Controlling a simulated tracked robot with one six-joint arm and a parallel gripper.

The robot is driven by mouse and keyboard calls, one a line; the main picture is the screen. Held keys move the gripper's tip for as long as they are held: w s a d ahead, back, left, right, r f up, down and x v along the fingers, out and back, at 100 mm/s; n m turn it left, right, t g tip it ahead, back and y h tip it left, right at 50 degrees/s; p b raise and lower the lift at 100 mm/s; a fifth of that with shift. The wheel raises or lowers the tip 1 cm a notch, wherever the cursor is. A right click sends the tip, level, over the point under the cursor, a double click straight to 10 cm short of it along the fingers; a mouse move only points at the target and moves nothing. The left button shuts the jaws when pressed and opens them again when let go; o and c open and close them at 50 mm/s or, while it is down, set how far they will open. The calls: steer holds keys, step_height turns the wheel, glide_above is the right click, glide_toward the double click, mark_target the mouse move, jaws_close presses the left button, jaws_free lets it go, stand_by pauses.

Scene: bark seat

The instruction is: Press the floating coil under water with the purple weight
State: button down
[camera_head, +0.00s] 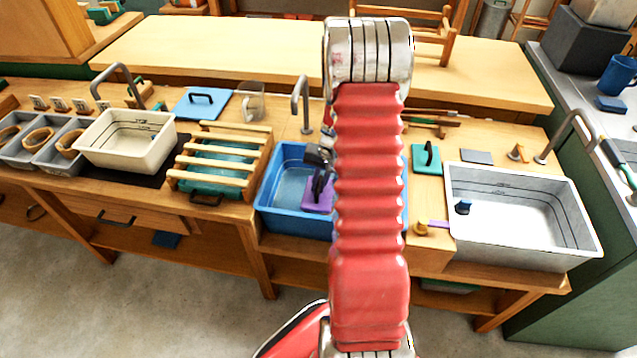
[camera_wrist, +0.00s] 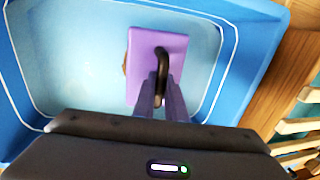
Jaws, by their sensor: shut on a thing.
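The purple weight (camera_head: 317,197) is a flat block with a dark arched handle, inside the blue basin (camera_head: 276,224). In the wrist view the purple weight (camera_wrist: 145,62) lies flat-side up over the pale blue inside of the basin (camera_wrist: 245,60). My gripper (camera_wrist: 163,95) is shut on the weight's dark handle; it also shows in the head view (camera_head: 320,180). A small brown edge (camera_wrist: 125,64) peeks out at the weight's left side; it may be the coil, which is otherwise hidden. I cannot tell how deep the weight sits. My red arm covers the basin's right part in the head view.
A slatted wooden rack (camera_head: 215,163) stands left of the basin. A cream basin (camera_head: 128,137) is further left and a grey sink (camera_head: 525,220) is at right. A tap (camera_head: 303,105) rises behind the blue basin. A green block with a handle (camera_head: 427,158) lies to the right.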

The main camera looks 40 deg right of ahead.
steer(key=shift+f, duration=2.6)
steer(key=shift+f, duration=0.25)
steer(key=shift+f, duration=0.35)
steer(key=c, duration=1.7)
jaws_free()
steer(key=shift+c, duration=0.2)
steer(key=shift+o, duration=0.4)
steer(key=o, duration=0.4)
